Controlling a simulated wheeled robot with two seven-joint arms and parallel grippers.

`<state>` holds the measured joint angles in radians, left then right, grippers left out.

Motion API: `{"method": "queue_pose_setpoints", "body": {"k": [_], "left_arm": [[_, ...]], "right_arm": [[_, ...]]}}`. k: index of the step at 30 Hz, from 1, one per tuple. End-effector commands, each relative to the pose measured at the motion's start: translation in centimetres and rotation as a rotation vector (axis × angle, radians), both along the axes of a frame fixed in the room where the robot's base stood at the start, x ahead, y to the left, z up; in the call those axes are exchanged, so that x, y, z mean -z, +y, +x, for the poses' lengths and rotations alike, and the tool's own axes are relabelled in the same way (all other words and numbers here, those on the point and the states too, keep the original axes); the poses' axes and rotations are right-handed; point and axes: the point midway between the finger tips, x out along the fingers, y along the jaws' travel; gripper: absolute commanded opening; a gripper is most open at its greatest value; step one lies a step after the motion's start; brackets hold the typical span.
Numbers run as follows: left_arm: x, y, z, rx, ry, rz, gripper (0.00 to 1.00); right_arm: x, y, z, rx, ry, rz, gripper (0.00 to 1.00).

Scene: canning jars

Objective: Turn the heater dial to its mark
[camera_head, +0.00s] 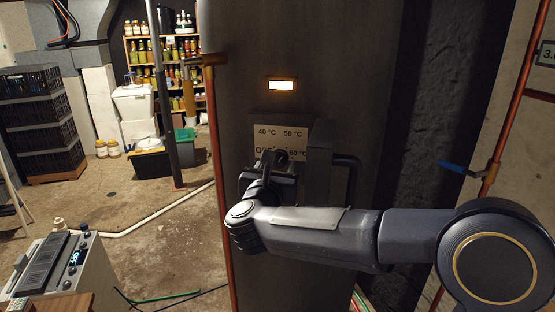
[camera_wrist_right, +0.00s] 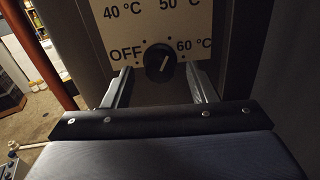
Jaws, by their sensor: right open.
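The heater dial (camera_wrist_right: 160,63) is a round black knob on a pale plate (camera_wrist_right: 130,30) marked OFF, 40 °C, 50 °C and 60 °C. Its light pointer line slants up and to the right, between the 50 °C and 60 °C labels. My right gripper (camera_wrist_right: 158,76) is open, with one finger on each side of the dial and a visible gap to it. In the head view my right gripper (camera_head: 270,168) is in front of the plate (camera_head: 281,134) and covers part of it. My left gripper is not in view.
The plate is on a tall dark grey heater (camera_head: 320,40) with a lit indicator (camera_head: 281,85) above. A copper pipe (camera_head: 222,180) runs along its left edge. A pipe with a blue-handled valve (camera_head: 460,168) stands at the right. Open floor (camera_head: 175,240) lies left.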

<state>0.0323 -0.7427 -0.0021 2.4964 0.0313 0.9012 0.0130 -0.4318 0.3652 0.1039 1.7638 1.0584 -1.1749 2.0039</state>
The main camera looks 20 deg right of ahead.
Motion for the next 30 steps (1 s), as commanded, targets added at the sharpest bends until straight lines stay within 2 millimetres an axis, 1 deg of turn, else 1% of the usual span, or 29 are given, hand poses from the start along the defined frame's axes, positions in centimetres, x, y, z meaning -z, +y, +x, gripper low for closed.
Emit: {"method": "queue_pose_setpoints", "body": {"k": [1, 4, 13, 14, 21, 24, 30], "left_arm": [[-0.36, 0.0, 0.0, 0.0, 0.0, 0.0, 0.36], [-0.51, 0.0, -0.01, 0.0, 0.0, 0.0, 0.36], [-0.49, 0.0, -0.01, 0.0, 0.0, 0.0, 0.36], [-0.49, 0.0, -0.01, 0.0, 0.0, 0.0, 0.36], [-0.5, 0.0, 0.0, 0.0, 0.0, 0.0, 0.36], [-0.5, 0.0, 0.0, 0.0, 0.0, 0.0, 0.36], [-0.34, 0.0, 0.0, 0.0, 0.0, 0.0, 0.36]], "right_arm": [[-0.13, -0.28, 0.54, 0.002, 0.001, 0.0, 0.52], [-0.08, -0.54, 1.19, -0.001, 0.0, 0.0, 0.52], [0.0, -0.71, 1.47, -0.001, -0.001, 0.0, 0.52], [0.0, -0.7, 1.46, -0.001, -0.001, 0.0, 0.5], [0.0, -0.69, 1.45, -0.002, -0.001, 0.0, 0.18], [0.0, -0.69, 1.45, -0.002, 0.0, -0.001, 0.08], [0.05, -0.69, 1.43, -0.002, 0.006, -0.015, 0.08]]}}
